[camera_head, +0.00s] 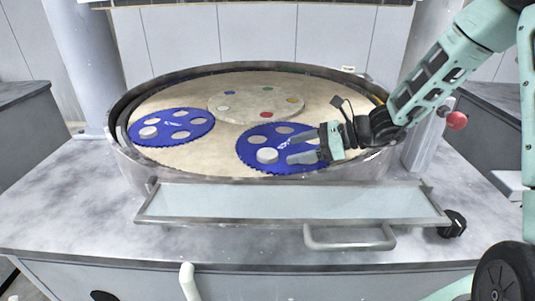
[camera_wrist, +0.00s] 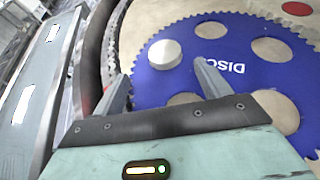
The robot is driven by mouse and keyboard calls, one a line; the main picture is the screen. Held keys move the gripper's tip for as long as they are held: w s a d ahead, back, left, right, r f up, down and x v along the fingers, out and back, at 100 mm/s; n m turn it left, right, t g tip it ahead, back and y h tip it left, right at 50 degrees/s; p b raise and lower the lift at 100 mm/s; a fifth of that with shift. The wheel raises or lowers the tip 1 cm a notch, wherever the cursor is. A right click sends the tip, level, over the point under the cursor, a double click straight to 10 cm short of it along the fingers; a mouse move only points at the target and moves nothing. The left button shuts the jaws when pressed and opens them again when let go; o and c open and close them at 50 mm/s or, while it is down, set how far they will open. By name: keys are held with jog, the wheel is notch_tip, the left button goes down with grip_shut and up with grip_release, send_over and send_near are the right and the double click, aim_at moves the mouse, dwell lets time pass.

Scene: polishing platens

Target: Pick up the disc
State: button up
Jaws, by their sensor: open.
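A light grey disc (camera_head: 267,155) sits on the right-hand blue toothed carrier (camera_head: 252,143), near its left side and over or in one of its holes. In the wrist view the disc (camera_wrist: 164,54) lies ahead of the fingers, left of the white lettering. My gripper (camera_head: 290,146) is open and empty, reaching in from the right just above this carrier. In the wrist view its two fingers (camera_wrist: 160,84) point toward the disc, which is beyond the tips and not between them. A second grey disc (camera_head: 148,132) sits on the left-hand blue carrier (camera_head: 172,141).
A round metal rim (camera_head: 122,148) surrounds the beige platen (camera_head: 200,157). A raised centre plate (camera_head: 243,103) carries several coloured dots. A clear panel (camera_head: 290,203) with a handle (camera_head: 350,245) stands at the front. A red knob (camera_head: 457,121) is at the right.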

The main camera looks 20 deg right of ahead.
aim_at(278, 154)
jog(key=p+x, duration=0.1)
jog(key=x, duration=0.4)
jog(key=shift+w+f+p, duration=0.2)
jog(key=shift+w+p, duration=0.15)
jog(key=shift+w+a+f, duration=0.15)
jog(key=shift+a+f, duration=0.15)
jog(key=shift+a, duration=0.05)
jog(key=shift+f, duration=0.15)
jog(key=c, duration=1.1)
